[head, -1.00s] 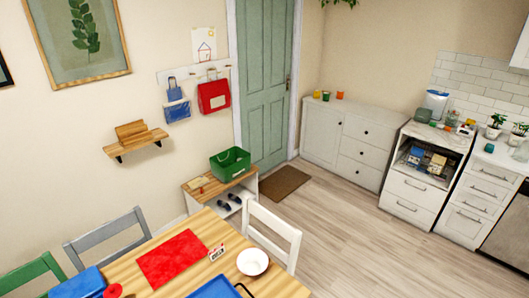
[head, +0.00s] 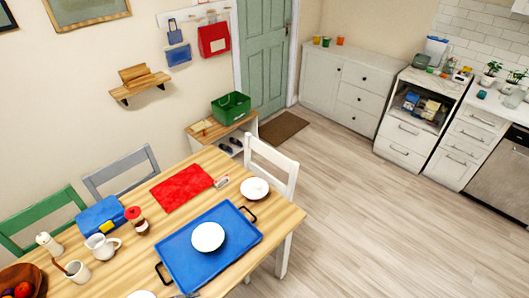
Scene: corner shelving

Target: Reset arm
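Neither of my grippers nor my arms shows in the head view. The wooden dining table (head: 283,217) fills the lower left. On it lie a blue tray (head: 185,262) with dark handles and a white plate (head: 208,237) in it, a red placemat (head: 181,188), and a white bowl (head: 254,189). A blue box (head: 98,214), a red-lidded jar (head: 136,221), a white pitcher (head: 101,247) and a white mug (head: 77,271) stand at the table's left.
Chairs in green (head: 43,222), grey (head: 121,170) and white (head: 271,163) stand around the table. A low bench (head: 206,132) holds a green basket (head: 231,106). White cabinets (head: 340,86) line the back right. The wooden floor (head: 370,220) at right is clear.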

